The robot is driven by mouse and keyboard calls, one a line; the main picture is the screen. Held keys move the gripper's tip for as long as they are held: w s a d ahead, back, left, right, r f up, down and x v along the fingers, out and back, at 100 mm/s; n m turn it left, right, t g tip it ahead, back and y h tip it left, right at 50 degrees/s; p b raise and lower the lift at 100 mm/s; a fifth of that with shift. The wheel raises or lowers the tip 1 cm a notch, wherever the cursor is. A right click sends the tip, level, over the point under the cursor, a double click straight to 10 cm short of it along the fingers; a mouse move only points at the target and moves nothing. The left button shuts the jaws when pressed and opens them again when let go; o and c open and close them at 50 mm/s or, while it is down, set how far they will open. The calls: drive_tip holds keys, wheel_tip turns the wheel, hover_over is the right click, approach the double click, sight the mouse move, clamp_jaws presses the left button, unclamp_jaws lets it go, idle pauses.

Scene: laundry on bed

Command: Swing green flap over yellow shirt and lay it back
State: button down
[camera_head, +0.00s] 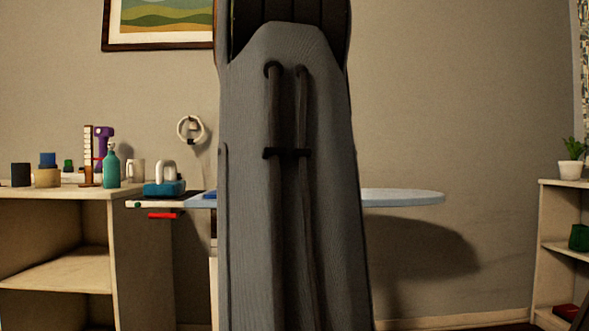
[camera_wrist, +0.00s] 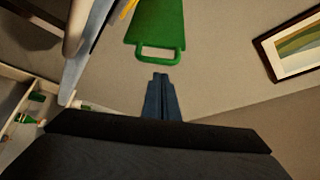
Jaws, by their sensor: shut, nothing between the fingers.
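The green flap (camera_wrist: 157,22) shows at the top of the wrist view as a flat green panel with a loop handle (camera_wrist: 159,59) on its lower end. A narrow yellow strip (camera_wrist: 128,9), perhaps the yellow shirt, shows just left of it. My gripper (camera_wrist: 161,76) has its dark blue fingers together and empty. Their tips lie just below the loop handle in the picture; whether they touch it I cannot tell. In the head view my own grey arm covers the middle, and the flap, shirt and gripper are hidden.
The light blue ironing board (camera_head: 402,198) shows on both sides of my arm. A blue iron (camera_head: 165,187) stands at its left end. A wooden shelf (camera_head: 55,193) with bottles and cups is at left. Another shelf (camera_head: 560,184) with a plant (camera_head: 572,152) is at right.

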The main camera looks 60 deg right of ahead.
drive_tip(key=s+a+f+p, duration=0.1)
drive_tip(key=s+a+p, duration=0.2)
drive_tip(key=a, duration=0.5)
drive_tip(key=shift+s+a, duration=0.2)
drive_tip(key=shift+s, duration=0.3)
